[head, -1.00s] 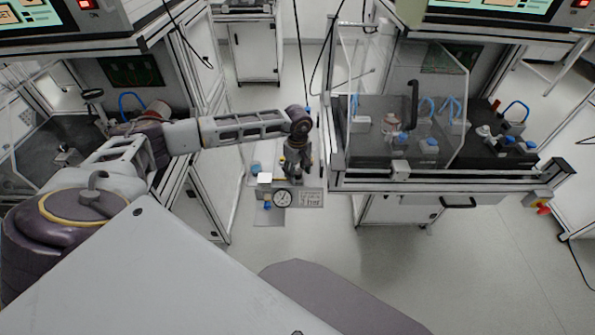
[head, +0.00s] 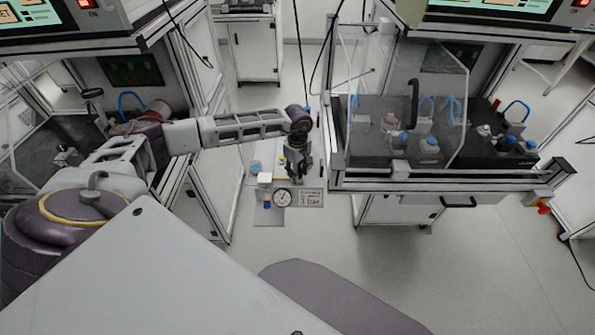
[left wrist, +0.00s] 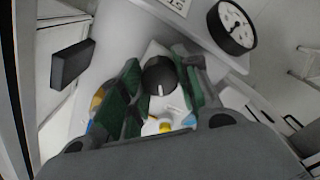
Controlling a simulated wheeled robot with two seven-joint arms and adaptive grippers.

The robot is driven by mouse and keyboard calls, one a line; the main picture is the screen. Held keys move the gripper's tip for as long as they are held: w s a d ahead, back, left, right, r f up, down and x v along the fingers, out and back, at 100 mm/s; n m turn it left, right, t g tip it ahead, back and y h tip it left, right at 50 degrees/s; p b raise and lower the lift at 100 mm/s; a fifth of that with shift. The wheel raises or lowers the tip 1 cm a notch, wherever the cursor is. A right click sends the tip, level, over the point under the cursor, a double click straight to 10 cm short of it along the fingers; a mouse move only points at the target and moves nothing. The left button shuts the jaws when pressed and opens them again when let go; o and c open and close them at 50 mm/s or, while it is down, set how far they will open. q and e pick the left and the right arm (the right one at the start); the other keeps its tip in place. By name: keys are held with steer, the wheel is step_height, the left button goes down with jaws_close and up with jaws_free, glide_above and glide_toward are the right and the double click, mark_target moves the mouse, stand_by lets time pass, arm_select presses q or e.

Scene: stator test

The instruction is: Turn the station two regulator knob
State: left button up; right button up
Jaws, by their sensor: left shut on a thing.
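The regulator knob (left wrist: 159,76) is a round black knob with a white mark, seen in the left wrist view between the green finger pads. My left gripper (left wrist: 160,88) is shut on it. In the head view my left gripper (head: 296,170) points down over the regulator panel (head: 268,214), and it hides the knob there. A round white pressure gauge (head: 282,198) sits on the panel just in front of the gripper; it also shows in the left wrist view (left wrist: 233,26). A label plate (head: 311,198) reading in bar is beside it. My right gripper is not in view.
A station bench (head: 345,180) with clear guards and several blue-capped parts stands right of the gripper. Another station cabinet (head: 203,140) is on the left. Hanging cables (head: 298,50) come down behind the gripper. The floor in front is clear.

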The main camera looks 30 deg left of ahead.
arm_select(q)
steer(key=shift+n, duration=1.6)
steer(key=shift+n+b, duration=0.4)
steer(key=shift+n, duration=1.8)
steer(key=n, duration=0.3)
steer(key=shift+n, duration=1.5)
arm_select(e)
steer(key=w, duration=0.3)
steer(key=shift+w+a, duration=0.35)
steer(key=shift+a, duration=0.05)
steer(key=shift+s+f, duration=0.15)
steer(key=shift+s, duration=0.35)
